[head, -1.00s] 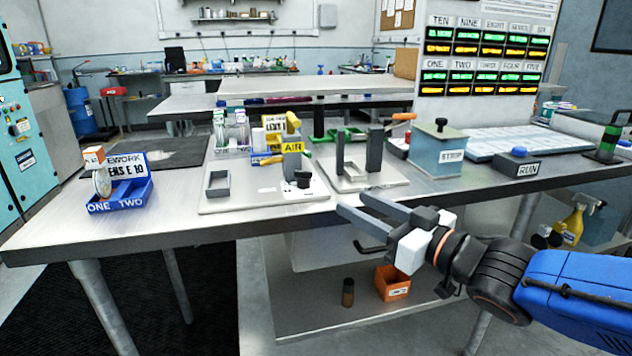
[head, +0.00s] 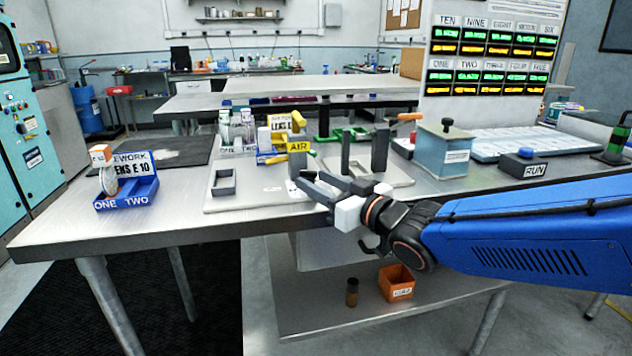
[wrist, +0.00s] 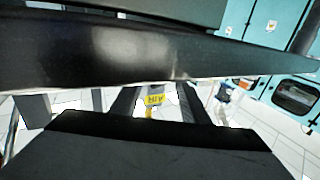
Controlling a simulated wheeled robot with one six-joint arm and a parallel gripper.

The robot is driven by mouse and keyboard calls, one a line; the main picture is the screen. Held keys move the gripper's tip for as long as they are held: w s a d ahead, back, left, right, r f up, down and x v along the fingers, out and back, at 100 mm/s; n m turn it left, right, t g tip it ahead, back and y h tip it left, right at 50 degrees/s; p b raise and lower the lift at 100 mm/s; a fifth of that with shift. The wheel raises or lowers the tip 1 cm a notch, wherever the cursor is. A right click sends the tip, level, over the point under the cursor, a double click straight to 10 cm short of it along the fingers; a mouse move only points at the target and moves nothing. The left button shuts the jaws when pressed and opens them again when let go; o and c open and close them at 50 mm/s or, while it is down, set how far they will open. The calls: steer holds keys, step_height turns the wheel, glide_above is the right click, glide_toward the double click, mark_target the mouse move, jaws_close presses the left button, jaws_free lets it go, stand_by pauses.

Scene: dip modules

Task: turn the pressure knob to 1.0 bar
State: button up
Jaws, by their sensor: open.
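The yellow AIR label (head: 299,146) marks the air station on a pale plate (head: 255,201) at the front of the bench. In the earlier head view a black knob stands just below this label. Now my gripper (head: 309,183) covers that spot, and I cannot clearly tell the knob from the dark fingers. My gripper is open, its fingers pointing left at the front of the station. I cannot tell whether they touch the knob. In the wrist view the AIR label (wrist: 155,99) shows upside down between dark finger shapes. The knob's setting cannot be read.
A grey square frame (head: 223,182) sits left of the station. Dark upright posts (head: 380,149) stand close behind my gripper. A blue bin (head: 127,196) is at the bench's left, and a teal box (head: 442,152) and RUN button box (head: 522,164) at the right.

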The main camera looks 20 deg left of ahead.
steer(key=shift+w+a, duration=0.3)
steer(key=shift+a, duration=0.15)
steer(key=c, duration=1)
steer(key=shift+s+a+r+m+t+h, duration=0.15)
steer(key=shift+m+t+h, duration=0.15)
steer(key=shift+m+t, duration=0.3)
steer(key=shift+t+h, duration=0.4)
